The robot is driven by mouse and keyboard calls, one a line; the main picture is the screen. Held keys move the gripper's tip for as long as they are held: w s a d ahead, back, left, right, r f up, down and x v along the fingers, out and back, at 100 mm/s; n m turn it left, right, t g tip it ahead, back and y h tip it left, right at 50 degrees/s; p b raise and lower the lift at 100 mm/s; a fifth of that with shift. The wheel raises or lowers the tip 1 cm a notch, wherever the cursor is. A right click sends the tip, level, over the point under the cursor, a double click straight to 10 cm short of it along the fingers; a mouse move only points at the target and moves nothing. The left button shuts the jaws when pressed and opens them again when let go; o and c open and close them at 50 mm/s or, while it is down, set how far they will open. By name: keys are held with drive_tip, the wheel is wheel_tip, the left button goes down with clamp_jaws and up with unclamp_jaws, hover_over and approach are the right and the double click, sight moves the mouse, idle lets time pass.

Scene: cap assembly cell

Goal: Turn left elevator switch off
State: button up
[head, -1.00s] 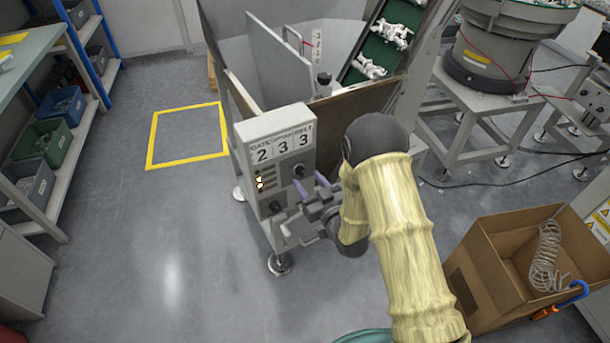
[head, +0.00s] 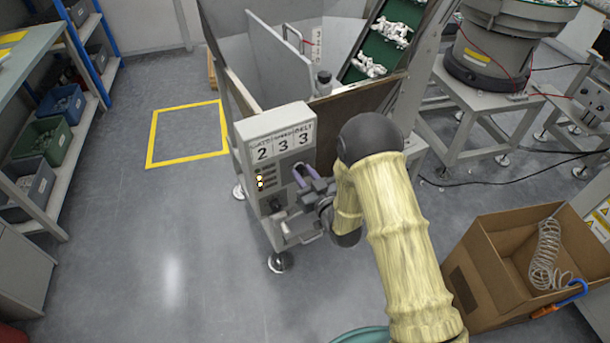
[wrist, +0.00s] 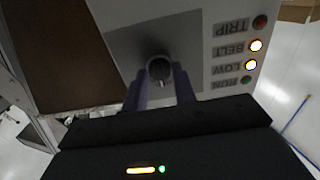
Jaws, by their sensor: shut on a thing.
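The grey control box (head: 262,180) of the elevator stands front centre in the head view, with lamps and dark knobs on its front face. My gripper (head: 299,175) is at the upper right knob of that face. In the wrist view my gripper (wrist: 161,85) has its two purple fingers closed on the sides of the dark round switch knob (wrist: 159,68). In the head view the fingers mostly hide this knob. A lower dark knob (head: 275,205) is left of and below my gripper, apart from it.
In the wrist view, the BELT lamp (wrist: 256,46) and LOW lamp (wrist: 251,65) glow; the TRIP lamp (wrist: 260,22) and RUN lamp (wrist: 246,80) look dim. A cardboard box (head: 520,260) stands at right. Floor left of the control box is clear.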

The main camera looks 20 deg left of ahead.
drive_tip(key=n+b, duration=0.4)
drive_tip(key=shift+f, duration=0.2)
drive_tip(key=n+b, duration=0.2)
drive_tip(key=shift+n, duration=0.4)
drive_tip(key=shift+r+n+b, duration=0.15)
drive_tip(key=shift+n+b, duration=0.85)
drive_tip(key=shift+n, duration=0.1)
drive_tip(key=o, duration=1)
